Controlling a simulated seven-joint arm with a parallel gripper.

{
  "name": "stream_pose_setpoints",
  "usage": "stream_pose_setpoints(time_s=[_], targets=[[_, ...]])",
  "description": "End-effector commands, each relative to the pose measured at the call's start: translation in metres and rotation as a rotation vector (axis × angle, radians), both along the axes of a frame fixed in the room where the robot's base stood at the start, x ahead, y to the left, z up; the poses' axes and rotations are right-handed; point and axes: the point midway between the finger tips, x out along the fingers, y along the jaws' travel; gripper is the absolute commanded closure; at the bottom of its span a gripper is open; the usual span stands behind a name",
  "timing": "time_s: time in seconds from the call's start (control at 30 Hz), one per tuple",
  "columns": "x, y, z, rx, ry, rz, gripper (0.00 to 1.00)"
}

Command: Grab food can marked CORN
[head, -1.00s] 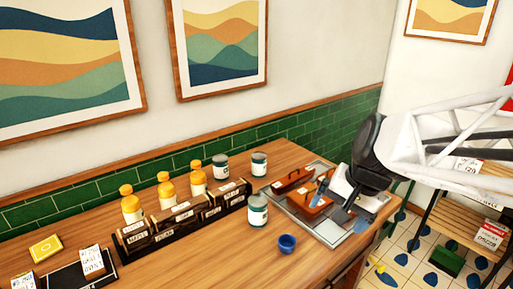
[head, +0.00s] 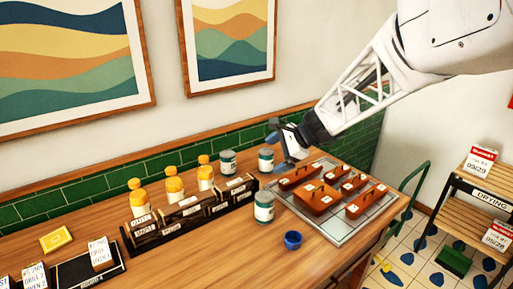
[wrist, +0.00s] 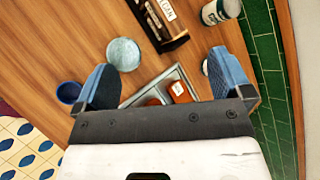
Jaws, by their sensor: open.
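Three green-and-white cans stand on the wooden counter in the head view: one at the back left (head: 227,163), one at the back right (head: 266,160), and one nearer the front (head: 264,207). Their lettering is too small to read, so I cannot tell which is marked CORN. My gripper (head: 284,150) is above the counter close to the back right can. In the wrist view my gripper (wrist: 165,85) is open and empty.
A blue cup (head: 292,240) stands near the front can. A tray (head: 337,238) with several brown blocks lies to the right. A tiled wall closes the back.

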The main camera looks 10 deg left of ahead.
Motion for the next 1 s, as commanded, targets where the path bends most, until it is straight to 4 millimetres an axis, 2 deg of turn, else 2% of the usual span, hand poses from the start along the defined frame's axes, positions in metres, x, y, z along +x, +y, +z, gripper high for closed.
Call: stream_pose_setpoints(time_s=[0.2,0.47,0.7,0.83,1.0], targets=[[0.053,0.037,-0.023,0.118,0.11,-0.117,0.03],[0.113,0.08,-0.056,0.257,0.25,-0.256,0.03],[0.163,0.118,-0.092,0.379,0.383,-0.383,0.03],[0.183,0.134,-0.109,0.43,0.441,-0.437,0.03],[0.198,0.145,-0.122,0.471,0.486,-0.479,0.03]])
